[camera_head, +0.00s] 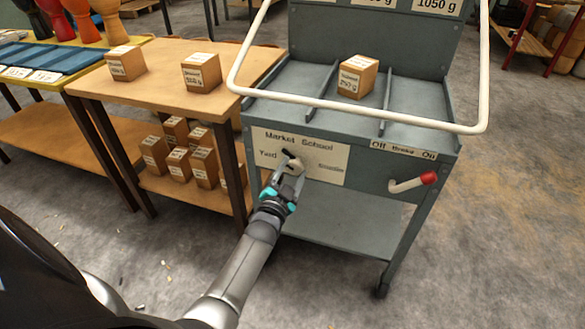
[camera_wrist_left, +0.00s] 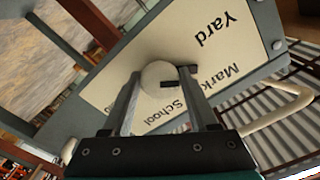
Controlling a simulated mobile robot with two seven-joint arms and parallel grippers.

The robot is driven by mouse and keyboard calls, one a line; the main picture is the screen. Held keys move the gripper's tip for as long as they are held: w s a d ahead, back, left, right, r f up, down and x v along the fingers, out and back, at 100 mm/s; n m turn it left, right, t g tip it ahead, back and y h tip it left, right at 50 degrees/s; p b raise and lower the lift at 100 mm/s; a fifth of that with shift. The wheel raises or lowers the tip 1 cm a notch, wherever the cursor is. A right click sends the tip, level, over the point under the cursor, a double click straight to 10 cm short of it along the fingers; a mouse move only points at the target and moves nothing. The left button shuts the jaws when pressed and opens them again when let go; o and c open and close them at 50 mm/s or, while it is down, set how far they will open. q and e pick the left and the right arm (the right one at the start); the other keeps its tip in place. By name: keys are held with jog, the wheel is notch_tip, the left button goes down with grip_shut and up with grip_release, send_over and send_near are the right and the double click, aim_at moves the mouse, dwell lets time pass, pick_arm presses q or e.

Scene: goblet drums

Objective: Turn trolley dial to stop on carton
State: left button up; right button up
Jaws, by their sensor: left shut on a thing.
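The trolley (camera_head: 365,178) has a cream dial plate (camera_head: 325,174) on its front, lettered Yard, Market, School and a fourth word, likely Seaside. My left gripper (camera_head: 290,166) is shut on the pale round dial knob (camera_wrist_left: 158,75), one finger on each side, in the left wrist view. A dark pointer mark (camera_wrist_left: 174,84) shows beside the knob, on the side towards Market; the fingers partly hide the plate. A carton (camera_head: 357,76) with a white label sits in the trolley's middle tray compartment; its lettering is too small to read surely. My right gripper is not in view.
A white rail (camera_head: 360,113) runs round the trolley top. A red-tipped brake lever (camera_head: 412,183) is right of the dial. A wooden table (camera_head: 165,88) at left bears two cartons, with several more on its lower shelf. Goblet drums (camera_head: 82,20) stand at the back left.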

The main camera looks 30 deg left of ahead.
pick_arm(q)
jog(key=shift+m, duration=3.7)
jog(key=m, duration=0.2)
jog(key=shift+m+b, duration=0.3)
jog(key=shift+m, duration=0.1)
jog(key=m, duration=0.2)
jog(key=shift+m+b, duration=0.3)
jog(key=shift+b, duration=0.1)
jog(key=shift+r+m+b, duration=0.1)
jog(key=shift+m+b, duration=0.3)
jog(key=shift+m, duration=0.7)
jog(key=shift+m+b, duration=0.35)
jog(key=shift+m, duration=0.65)
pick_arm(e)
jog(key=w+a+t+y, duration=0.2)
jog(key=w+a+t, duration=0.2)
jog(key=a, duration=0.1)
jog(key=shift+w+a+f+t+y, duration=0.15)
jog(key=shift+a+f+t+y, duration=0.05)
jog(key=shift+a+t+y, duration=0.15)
